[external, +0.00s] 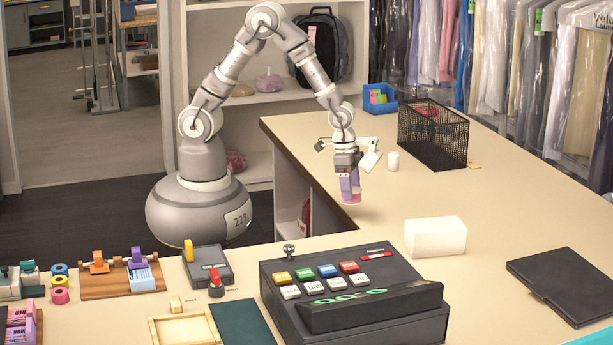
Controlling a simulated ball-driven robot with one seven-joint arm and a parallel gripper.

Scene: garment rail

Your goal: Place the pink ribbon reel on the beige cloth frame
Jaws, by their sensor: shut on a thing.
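My gripper (350,184) is shut on a small round pink thing, which I take to be the pink ribbon reel (351,201). It shows at the lower ends of the mauve fingers, near the inner edge of the counter; its exact height is hard to tell. The beige cloth frame (154,332) is a pale wooden frame around beige cloth. It lies on the front counter at lower left, partly cut off by the picture's bottom edge, well away from my gripper.
Another pink reel (60,296) lies by a yellow and a blue one at left. A black cash register (350,295), a dark green mat (245,328) and a grey device (208,266) are near the frame. A white block (435,238) and a black wire basket (433,133) stand on the counter.

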